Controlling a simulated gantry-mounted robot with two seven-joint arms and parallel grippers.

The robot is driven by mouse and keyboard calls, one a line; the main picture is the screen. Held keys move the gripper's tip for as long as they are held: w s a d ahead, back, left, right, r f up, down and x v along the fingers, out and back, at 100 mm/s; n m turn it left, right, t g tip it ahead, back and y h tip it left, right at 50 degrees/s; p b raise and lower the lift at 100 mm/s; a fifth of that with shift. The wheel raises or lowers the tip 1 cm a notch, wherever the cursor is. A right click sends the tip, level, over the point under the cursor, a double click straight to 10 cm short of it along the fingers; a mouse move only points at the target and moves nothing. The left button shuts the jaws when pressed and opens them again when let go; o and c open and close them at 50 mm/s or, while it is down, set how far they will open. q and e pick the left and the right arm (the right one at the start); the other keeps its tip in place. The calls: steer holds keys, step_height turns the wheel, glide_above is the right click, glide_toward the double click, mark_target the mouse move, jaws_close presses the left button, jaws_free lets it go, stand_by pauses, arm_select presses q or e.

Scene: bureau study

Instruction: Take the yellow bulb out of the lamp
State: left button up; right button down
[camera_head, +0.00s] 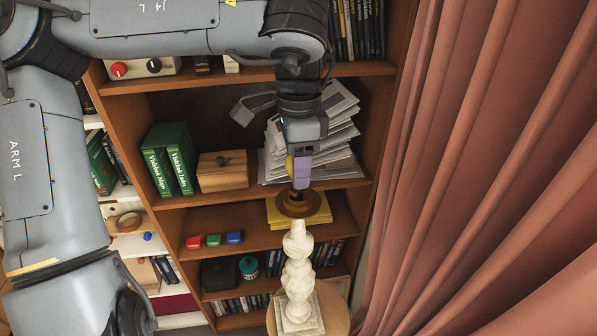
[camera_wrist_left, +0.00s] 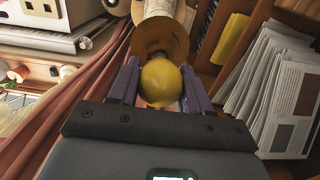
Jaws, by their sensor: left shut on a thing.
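The lamp (camera_head: 297,270) has a pale carved stone column on a square foot, with a brown round socket plate (camera_head: 298,205) on top. It stands on a round wooden top. My left gripper (camera_head: 299,172) points down over the plate, its purple fingers just above it. In the left wrist view the yellow bulb (camera_wrist_left: 160,82) sits between the two purple fingers (camera_wrist_left: 156,85), in front of the brown plate (camera_wrist_left: 158,42). The fingers are shut on the bulb. In the head view only a sliver of yellow shows beside the fingers. Whether the bulb still touches the socket is hidden. My right gripper is not in view.
A wooden bookcase stands behind the lamp, with green binders (camera_head: 169,158), a wooden box (camera_head: 222,171), stacked papers (camera_head: 335,140) and several small coloured blocks (camera_head: 213,240) on its shelves. A pink curtain (camera_head: 480,170) hangs close on the right.

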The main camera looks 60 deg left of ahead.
arm_select(q)
steer(key=shift+r+p, duration=0.5)
steer(key=shift+r, duration=0.25)
steer(key=shift+r, duration=0.2)
steer(key=shift+r, duration=0.1)
steer(key=shift+r+p, duration=1.65)
